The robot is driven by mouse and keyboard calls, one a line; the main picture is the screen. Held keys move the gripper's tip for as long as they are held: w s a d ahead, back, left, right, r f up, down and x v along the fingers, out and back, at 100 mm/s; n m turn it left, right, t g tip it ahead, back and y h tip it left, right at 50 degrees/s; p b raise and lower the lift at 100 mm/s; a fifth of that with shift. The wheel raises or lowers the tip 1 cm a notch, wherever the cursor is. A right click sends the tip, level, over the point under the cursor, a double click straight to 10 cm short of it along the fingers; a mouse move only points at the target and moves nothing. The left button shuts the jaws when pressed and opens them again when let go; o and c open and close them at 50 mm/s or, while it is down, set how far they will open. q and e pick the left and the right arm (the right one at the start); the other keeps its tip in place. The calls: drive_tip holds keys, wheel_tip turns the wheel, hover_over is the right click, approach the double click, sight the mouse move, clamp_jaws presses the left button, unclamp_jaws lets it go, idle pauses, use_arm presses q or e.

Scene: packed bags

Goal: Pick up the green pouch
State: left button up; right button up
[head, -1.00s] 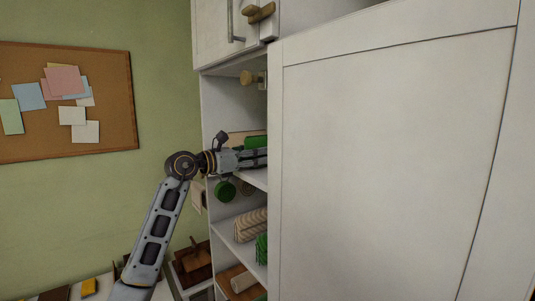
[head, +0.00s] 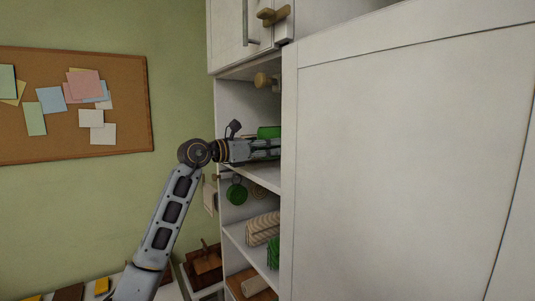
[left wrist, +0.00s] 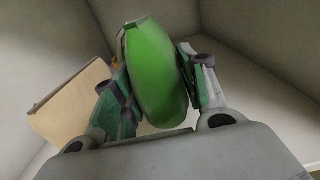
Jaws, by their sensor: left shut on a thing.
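The green pouch (left wrist: 155,75) fills the space between the two fingers of my left gripper (left wrist: 160,90) in the left wrist view, with a finger against each side. In the head view, a green piece (head: 268,132) shows just above my left gripper (head: 265,149), which reaches into the upper open shelf of the white cabinet. The gripper's fingertips are partly hidden there by the cabinet door. My right gripper is in neither view.
A tan box or card (left wrist: 70,105) stands beside the gripper. The large white door (head: 400,150) blocks the right side. A corkboard (head: 75,105) hangs on the wall.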

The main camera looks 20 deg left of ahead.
use_arm(q)
drive_tip(key=b+v, duration=0.4)
drive_tip(key=v, duration=1.4)
drive_tip(key=shift+b, duration=0.35)
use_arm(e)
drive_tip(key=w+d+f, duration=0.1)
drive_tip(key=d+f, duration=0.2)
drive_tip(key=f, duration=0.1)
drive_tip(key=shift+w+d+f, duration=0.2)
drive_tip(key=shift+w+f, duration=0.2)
use_arm(q)
drive_tip(key=shift+f, duration=0.1)
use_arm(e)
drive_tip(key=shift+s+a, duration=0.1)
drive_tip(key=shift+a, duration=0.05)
